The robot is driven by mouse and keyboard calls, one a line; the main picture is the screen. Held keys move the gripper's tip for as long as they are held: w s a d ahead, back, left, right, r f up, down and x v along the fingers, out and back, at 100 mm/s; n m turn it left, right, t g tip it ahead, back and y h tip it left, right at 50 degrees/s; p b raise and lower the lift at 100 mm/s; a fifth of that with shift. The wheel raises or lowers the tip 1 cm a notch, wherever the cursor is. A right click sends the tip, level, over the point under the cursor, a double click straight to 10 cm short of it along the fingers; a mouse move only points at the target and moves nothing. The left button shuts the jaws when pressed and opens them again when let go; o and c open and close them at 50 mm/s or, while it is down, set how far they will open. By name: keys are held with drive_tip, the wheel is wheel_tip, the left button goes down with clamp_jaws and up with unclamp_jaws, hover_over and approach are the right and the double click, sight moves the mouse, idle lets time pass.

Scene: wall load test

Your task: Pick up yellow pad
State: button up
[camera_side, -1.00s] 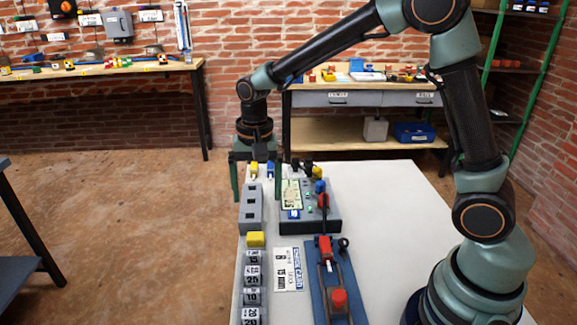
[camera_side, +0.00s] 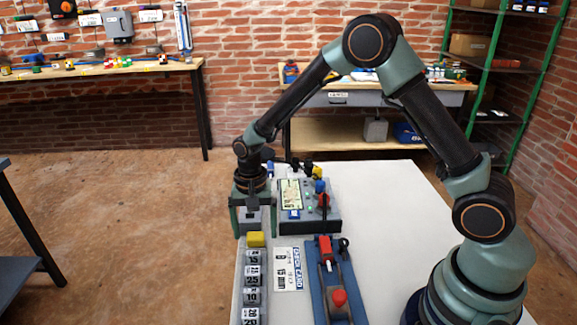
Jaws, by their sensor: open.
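A small yellow pad (camera_side: 256,239) lies at the far end of a row of dark grey numbered weights (camera_side: 252,283), near the left edge of the white table. My gripper (camera_side: 253,228) is open, with its two green fingers pointing down. It is just behind the yellow pad in the picture, over a grey slotted block (camera_side: 250,222) that it partly hides. The fingers are apart and nothing shows held between them. I cannot tell the exact height of the fingertips above the table.
A grey control box (camera_side: 325,222) with a screen and knobs stands right of my gripper. A blue fixture (camera_side: 335,290) with red parts lies in front of it, beside a printed card (camera_side: 288,269). The white table's (camera_side: 400,205) right side is clear.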

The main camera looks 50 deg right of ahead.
sight(255, 235)
drive_tip(key=shift+f, duration=1.25)
drive_tip(key=c, duration=1.4)
drive_tip(key=shift+c, duration=0.2)
drive_tip(key=shift+r, duration=0.15)
wheel_tip(255, 235, up, 20)
